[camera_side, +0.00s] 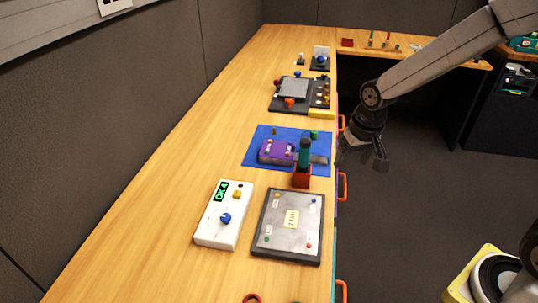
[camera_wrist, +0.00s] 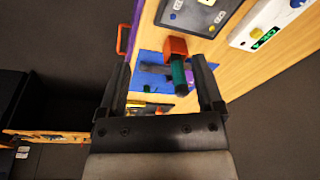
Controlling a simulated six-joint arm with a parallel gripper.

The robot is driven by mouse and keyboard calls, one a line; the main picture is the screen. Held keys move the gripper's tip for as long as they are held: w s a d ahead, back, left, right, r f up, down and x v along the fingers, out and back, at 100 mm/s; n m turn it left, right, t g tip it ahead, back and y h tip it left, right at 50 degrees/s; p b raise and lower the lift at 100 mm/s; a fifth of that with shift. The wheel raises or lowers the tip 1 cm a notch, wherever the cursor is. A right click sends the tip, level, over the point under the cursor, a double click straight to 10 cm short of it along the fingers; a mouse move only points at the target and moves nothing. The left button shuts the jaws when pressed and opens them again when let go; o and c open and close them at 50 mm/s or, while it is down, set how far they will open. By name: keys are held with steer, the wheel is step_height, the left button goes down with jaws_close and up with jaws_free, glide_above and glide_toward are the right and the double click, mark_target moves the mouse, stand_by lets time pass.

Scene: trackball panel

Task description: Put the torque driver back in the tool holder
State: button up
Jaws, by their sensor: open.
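The torque driver (camera_side: 305,152) has a dark teal handle and stands upright at the red-orange tool holder (camera_side: 301,180), near the bench's right edge. Its lower end is hidden, seemingly inside the holder. In the wrist view, the driver (camera_wrist: 179,74) extends from the holder (camera_wrist: 175,47) and shows between my fingers in the picture. My gripper (camera_side: 374,160) is open and empty, off the bench's right edge, to the right of the driver and apart from it. Both fingers (camera_wrist: 160,75) show in the wrist view with nothing held between them.
A purple device (camera_side: 275,151) lies on a blue mat (camera_side: 255,160) behind the holder. A grey panel (camera_side: 271,240) and a white box (camera_side: 211,236) with a blue ball lie in front. Orange drawer handles (camera_side: 342,187) stick out along the bench edge. The bench's left side is clear.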

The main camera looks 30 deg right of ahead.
steer(key=s+f+n, duration=0.2)
steer(key=s+n, duration=0.1)
steer(key=s, duration=0.7)
steer(key=shift+a+n+t, duration=0.3)
steer(key=shift+a+n, duration=0.05)
steer(key=shift+n, duration=0.05)
stand_by(0.4)
